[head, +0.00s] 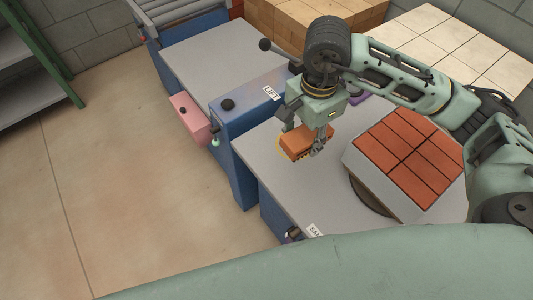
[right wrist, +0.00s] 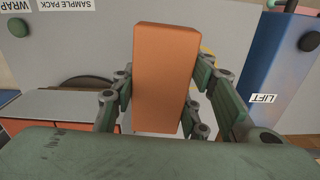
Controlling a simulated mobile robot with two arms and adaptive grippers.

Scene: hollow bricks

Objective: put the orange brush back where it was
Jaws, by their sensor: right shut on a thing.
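The orange brush (head: 302,139) is a block-shaped thing held in my right gripper (head: 319,147) over the grey table top (head: 262,158). In the right wrist view the brush (right wrist: 164,80) stands between the green fingers, which close on it from both sides. A yellow curved line (head: 280,149) shows at the brush's left side. The brush hides the rest of it. I cannot tell whether the brush touches the table. My left gripper is not in view.
A pale block with red-orange bricks on top (head: 392,188) stands right of the gripper. The blue LIFT housing (head: 240,118) with a black knob is to the left. A pink box (head: 190,118) sticks out further left. Bare table lies in front of the brush.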

